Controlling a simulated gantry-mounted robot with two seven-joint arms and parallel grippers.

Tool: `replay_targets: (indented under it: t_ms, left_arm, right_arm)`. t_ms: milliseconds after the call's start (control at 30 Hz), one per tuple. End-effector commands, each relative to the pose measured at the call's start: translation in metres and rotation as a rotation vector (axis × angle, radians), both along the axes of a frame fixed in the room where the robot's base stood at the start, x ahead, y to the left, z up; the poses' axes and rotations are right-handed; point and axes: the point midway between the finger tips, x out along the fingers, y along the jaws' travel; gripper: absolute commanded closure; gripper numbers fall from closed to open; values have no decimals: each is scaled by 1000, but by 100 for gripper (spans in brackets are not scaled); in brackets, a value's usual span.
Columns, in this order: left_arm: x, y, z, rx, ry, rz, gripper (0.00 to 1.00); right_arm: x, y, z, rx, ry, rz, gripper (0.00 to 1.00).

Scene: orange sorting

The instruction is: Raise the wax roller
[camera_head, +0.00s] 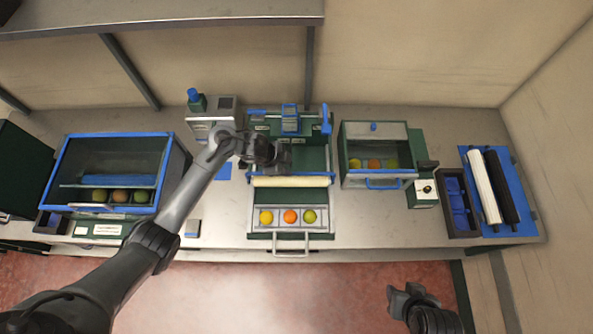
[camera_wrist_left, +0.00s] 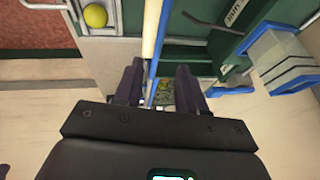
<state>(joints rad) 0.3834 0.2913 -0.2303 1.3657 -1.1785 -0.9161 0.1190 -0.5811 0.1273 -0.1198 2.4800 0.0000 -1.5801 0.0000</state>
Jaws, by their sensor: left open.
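The wax roller is most likely the cream roller (camera_head: 290,181) lying crosswise below a blue bar (camera_head: 312,174) in the middle machine. In the left wrist view the cream roller (camera_wrist_left: 151,32) and the blue bar (camera_wrist_left: 162,40) run toward the gap between my fingers. My left gripper (camera_head: 283,158) is open and empty above the machine, just behind the roller's left half; contact cannot be told. Its fingers also show in the left wrist view (camera_wrist_left: 158,82). My right gripper (camera_head: 404,296) is at the bottom right, away from the counter; its jaw opening is unclear.
A drawer (camera_head: 290,246) in front of the roller holds three fruits. A glass-fronted case (camera_head: 112,170) stands left, and a green bin with fruit (camera_head: 375,140) stands right. A blue mat (camera_head: 505,185) at far right carries a white and a black roller. An overhead shelf (camera_head: 160,20) spans the back left.

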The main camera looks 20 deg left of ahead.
Motion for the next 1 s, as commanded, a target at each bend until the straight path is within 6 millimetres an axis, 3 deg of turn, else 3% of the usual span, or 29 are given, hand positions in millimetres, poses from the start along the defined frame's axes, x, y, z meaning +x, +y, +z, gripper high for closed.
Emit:
replay_targets:
  t_ms: [300,500,1000]
  left_arm:
    - [14,-16,-49,-1,5,1,60]
    - [22,-24,-71,-1,3,1,60]
    - [26,-27,-83,1,0,0,60]
  right_arm:
    - [0,1,-10,6,0,-4,60]
    - [0,2,-13,11,0,-7,60]
    - [0,2,-14,9,-1,-5,60]
